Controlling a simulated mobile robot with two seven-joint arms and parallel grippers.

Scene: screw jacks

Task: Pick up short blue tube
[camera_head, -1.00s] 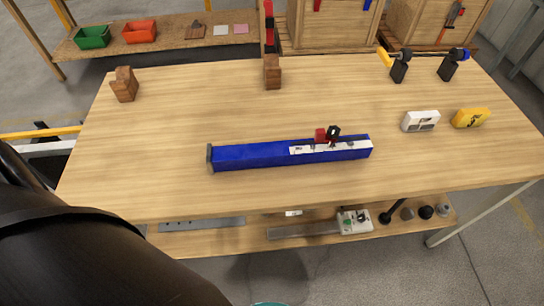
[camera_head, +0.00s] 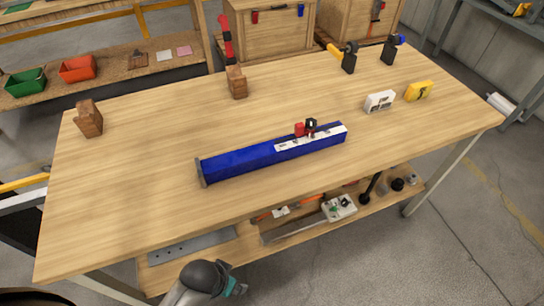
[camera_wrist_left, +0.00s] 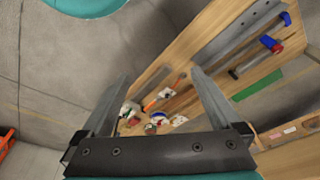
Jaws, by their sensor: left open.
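A blue square tube (camera_head: 240,160) lies on the wooden table near its front edge, slanting up to the right. A white labelled strip and a small red and black piece sit on its right half. It is the only blue tube I can make out; I cannot tell whether it counts as the short one. My left gripper (camera_wrist_left: 160,77) is open in the left wrist view, with nothing between its fingers. Beyond it is a wooden shelf with loose things. The fingers do not show in the head view. My right gripper is not in view.
A lower shelf (camera_head: 200,255) carries bars and a white box.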

